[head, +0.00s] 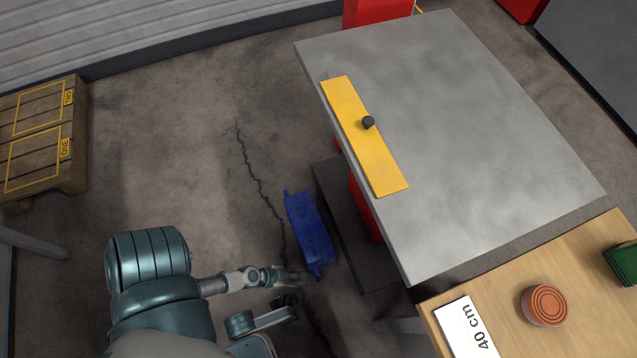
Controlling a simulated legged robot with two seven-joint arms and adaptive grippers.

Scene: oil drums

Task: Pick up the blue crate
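The blue crate (310,230) sits low beside the grey-topped table, its long side running down the picture. It seems to be on the floor or close to it. My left gripper (292,278) is at the crate's lower left, close to its near end. Whether the two touch is not clear. The fingers are small and dark, and I cannot tell whether they are open or shut. Another teal and grey part of mine shows just below, with a dark piece near the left gripper. I cannot make out a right gripper for certain.
The grey-topped table (470,130) stands right of the crate, with a yellow plate (365,140) and black knob on it. A wooden table (590,270) at lower right holds an orange round object (544,305). Wooden boxes (40,135) stand at left. Floor left of the crate is clear.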

